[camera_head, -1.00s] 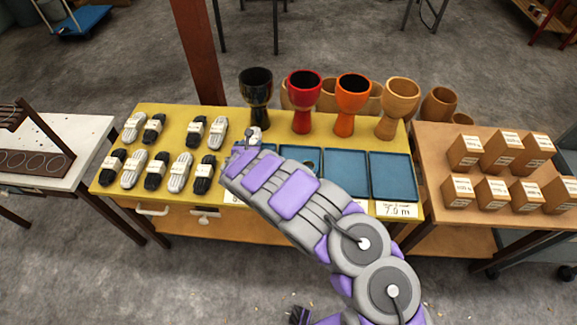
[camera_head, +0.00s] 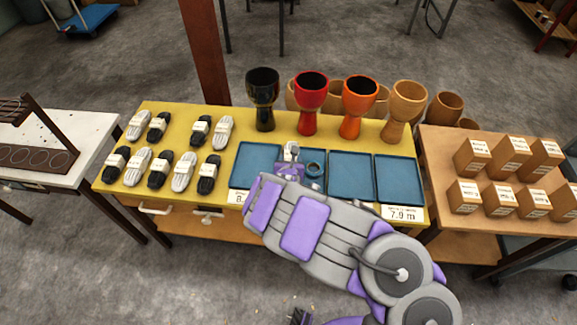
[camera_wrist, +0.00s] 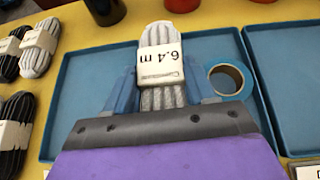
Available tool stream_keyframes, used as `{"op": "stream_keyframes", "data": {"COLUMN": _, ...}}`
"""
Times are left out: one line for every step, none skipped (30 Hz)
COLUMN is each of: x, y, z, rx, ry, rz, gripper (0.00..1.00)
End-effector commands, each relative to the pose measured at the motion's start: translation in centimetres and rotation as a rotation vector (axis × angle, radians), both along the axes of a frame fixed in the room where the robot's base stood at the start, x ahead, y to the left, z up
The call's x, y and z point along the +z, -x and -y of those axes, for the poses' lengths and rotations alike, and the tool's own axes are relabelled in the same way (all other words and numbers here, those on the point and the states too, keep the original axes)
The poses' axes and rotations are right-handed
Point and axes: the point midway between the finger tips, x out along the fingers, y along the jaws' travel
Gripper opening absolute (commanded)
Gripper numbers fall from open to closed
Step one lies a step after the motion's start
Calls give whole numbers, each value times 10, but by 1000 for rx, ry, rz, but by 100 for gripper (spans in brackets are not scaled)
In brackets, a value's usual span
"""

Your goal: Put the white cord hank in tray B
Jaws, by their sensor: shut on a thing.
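My gripper (camera_wrist: 160,95) is shut on a white cord hank (camera_wrist: 160,35) with a white band reading "6.4 m". In the head view the hank (camera_head: 292,149) shows small at the end of my arm, above the blue tray (camera_wrist: 90,85) that holds a roll of tape (camera_wrist: 226,78). No letter B is readable, and my arm hides some front labels.
Several black and white hanks (camera_head: 184,172) lie left of the trays on the yellow table (camera_head: 232,150). Black, red, orange and tan goblet drums (camera_head: 262,95) stand behind the trays. Other trays (camera_head: 350,175) look empty. Small boxes (camera_head: 472,157) stand on the right table.

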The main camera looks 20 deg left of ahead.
Motion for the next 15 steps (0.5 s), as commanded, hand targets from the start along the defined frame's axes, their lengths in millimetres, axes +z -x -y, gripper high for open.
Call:
{"op": "stream_keyframes", "data": {"x": -8, "y": 0, "z": 1, "rx": -1, "ry": -1, "rz": -1, "gripper": 24}}
{"op": "stream_keyframes", "data": {"x": -11, "y": 0, "z": 2, "rx": -1, "ry": -1, "rz": -1, "gripper": 24}}
{"op": "stream_keyframes", "data": {"x": -16, "y": 0, "z": 2, "rx": -1, "ry": -1, "rz": -2, "gripper": 24}}
{"op": "stream_keyframes", "data": {"x": -20, "y": 0, "z": 1, "rx": -2, "ry": -1, "rz": -2, "gripper": 24}}
{"op": "stream_keyframes", "data": {"x": -24, "y": 0, "z": 1, "rx": -3, "ry": 0, "rz": -3, "gripper": 24}}
{"op": "stream_keyframes", "data": {"x": -29, "y": 0, "z": -1, "rx": -1, "ry": 3, "rz": -2, "gripper": 24}}
{"op": "stream_keyframes", "data": {"x": -32, "y": 0, "z": -2, "rx": -2, "ry": 3, "rz": -2, "gripper": 24}}
{"op": "stream_keyframes", "data": {"x": -35, "y": 1, "z": -3, "rx": -2, "ry": 5, "rz": -2, "gripper": 24}}
{"op": "stream_keyframes", "data": {"x": -37, "y": 1, "z": -5, "rx": -1, "ry": 7, "rz": 0, "gripper": 24}}
{"op": "stream_keyframes", "data": {"x": -37, "y": 1, "z": -5, "rx": -2, "ry": 7, "rz": 0, "gripper": 24}}
{"op": "stream_keyframes", "data": {"x": -37, "y": 1, "z": -6, "rx": -2, "ry": 7, "rz": 1, "gripper": 24}}
{"op": "stream_keyframes", "data": {"x": -37, "y": 1, "z": -7, "rx": -1, "ry": 8, "rz": 1, "gripper": 24}}
{"op": "stream_keyframes", "data": {"x": -36, "y": 1, "z": -8, "rx": -1, "ry": 9, "rz": 2, "gripper": 24}}
{"op": "stream_keyframes", "data": {"x": -36, "y": 1, "z": -8, "rx": -1, "ry": 9, "rz": 2, "gripper": 24}}
{"op": "stream_keyframes", "data": {"x": -36, "y": 1, "z": -7, "rx": 0, "ry": 8, "rz": 1, "gripper": 24}}
